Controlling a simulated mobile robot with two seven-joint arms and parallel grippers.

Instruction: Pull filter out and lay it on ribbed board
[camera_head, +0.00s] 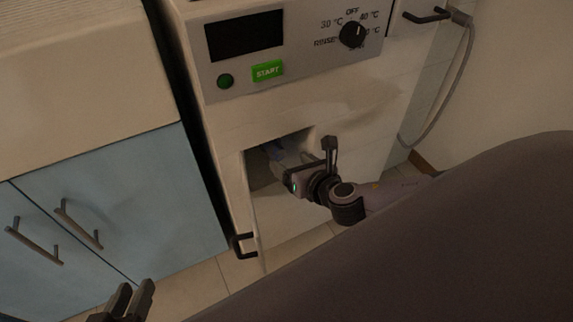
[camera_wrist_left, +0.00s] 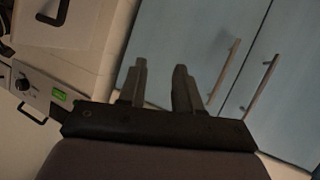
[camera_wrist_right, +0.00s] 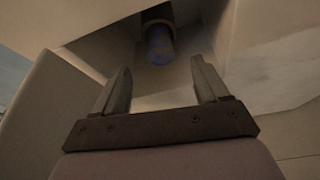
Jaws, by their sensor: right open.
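A dark cylinder with a blue end, which looks like the filter (camera_wrist_right: 159,46), sits in a round socket inside the machine's lower opening (camera_head: 262,192). My right gripper (camera_wrist_right: 160,78) is open and empty, with its fingertips apart and just short of the filter. In the head view my right gripper (camera_head: 283,158) reaches into the opening, and the filter there is mostly hidden. My left gripper (camera_wrist_left: 158,78) is open and empty. It is low at the left in the head view (camera_head: 133,292), away from the machine. I cannot clearly make out a ribbed board.
The white machine has a control panel with a knob (camera_head: 352,34) and a green start button (camera_head: 268,71). A blue cabinet (camera_head: 150,205) with bar handles stands to the left under a pale top (camera_head: 80,90). A grey hose (camera_head: 462,70) hangs at the right.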

